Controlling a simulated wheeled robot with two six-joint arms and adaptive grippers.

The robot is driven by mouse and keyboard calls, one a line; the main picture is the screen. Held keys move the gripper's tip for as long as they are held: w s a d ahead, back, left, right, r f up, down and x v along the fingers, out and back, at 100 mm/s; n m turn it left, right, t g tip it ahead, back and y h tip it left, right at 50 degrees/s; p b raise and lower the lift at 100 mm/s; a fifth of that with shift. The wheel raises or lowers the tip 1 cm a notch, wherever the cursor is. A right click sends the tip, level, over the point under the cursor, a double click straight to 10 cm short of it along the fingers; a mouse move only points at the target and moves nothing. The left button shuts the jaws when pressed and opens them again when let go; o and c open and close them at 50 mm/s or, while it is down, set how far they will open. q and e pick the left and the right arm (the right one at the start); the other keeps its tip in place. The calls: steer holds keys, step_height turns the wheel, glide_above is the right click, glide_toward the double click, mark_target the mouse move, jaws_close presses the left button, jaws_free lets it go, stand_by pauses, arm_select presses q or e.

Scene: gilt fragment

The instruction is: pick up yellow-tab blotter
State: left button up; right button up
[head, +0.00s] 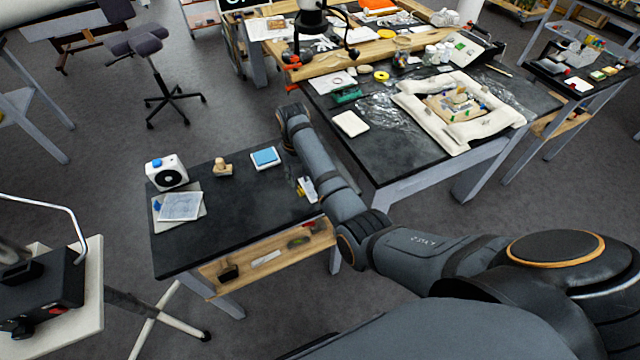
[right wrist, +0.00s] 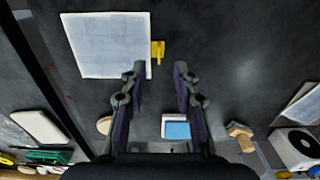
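The yellow-tab blotter (right wrist: 108,45) is a pale blue-white sheet lying flat on the dark bench top in the right wrist view. Its yellow tab (right wrist: 158,50) sticks out from its right edge. In the head view only a small part of the blotter (head: 308,189) shows beside my right arm, which hides the rest. My right gripper (right wrist: 158,70) is open and empty, its two fingers apart. In the right wrist view the tab appears between and just beyond the fingertips; the height gap is hard to judge. My left gripper is not in view.
A blue pad (head: 265,157), a wooden-handled stamp (head: 222,168), a white device with a round black front (head: 166,172) and a pale sheet (head: 181,206) stand on the same bench. The bench's middle is clear. A larger cluttered table (head: 400,165) stands to the right.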

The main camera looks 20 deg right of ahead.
step_height(320, 180, down, 5)
steer(key=shift+d+f+p, duration=0.1)
steer(key=shift+p, duration=0.55)
jaws_close()
